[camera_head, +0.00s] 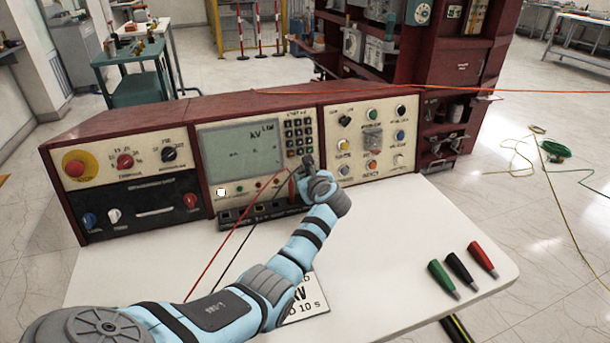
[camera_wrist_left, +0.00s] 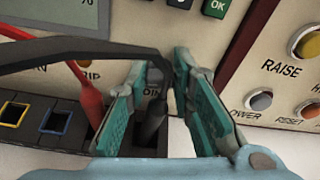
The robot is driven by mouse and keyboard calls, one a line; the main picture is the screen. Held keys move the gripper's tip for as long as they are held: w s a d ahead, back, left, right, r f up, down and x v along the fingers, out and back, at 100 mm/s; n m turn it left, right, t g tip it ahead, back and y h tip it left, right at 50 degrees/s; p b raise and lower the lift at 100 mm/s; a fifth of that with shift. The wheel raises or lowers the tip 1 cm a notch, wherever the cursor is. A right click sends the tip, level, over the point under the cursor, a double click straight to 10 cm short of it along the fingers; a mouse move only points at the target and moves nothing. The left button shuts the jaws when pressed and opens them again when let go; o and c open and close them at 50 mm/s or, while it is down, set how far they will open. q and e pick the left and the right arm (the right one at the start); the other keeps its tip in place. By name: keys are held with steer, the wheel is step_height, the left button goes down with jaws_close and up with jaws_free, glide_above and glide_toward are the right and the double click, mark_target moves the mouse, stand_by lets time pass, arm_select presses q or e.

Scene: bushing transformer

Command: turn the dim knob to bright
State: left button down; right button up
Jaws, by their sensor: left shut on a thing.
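My left gripper (camera_head: 306,164) reaches to the lower right of the middle panel, below the keypad (camera_head: 299,136). The display (camera_head: 244,147) shows grey with dark kV lettering. My right gripper is not in view.
The black cable loops across the fingers to a black plug (camera_wrist_left: 150,128). A red plug (camera_wrist_left: 90,98) stands to their left in a socket strip. A RAISE button (camera_wrist_left: 307,43) is at right. Green, black and red probes (camera_head: 461,268) lie on the white tabletop (camera_head: 400,230).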

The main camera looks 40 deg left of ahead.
arm_select(q)
steer(key=m+p, duration=0.1)
steer(key=p, duration=0.2)
steer(key=shift+r+m, duration=0.3)
steer(key=shift+r, duration=0.1)
steer(key=shift+f+m, duration=0.2)
steer(key=shift+m, duration=0.1)
steer(key=shift+f, duration=0.15)
steer(key=c, duration=1.7)
jaws_free()
steer(key=shift+d, duration=0.15)
steer(key=v, duration=1.2)
steer(key=shift+w+d, duration=0.1)
steer(key=shift+w, duration=0.1)
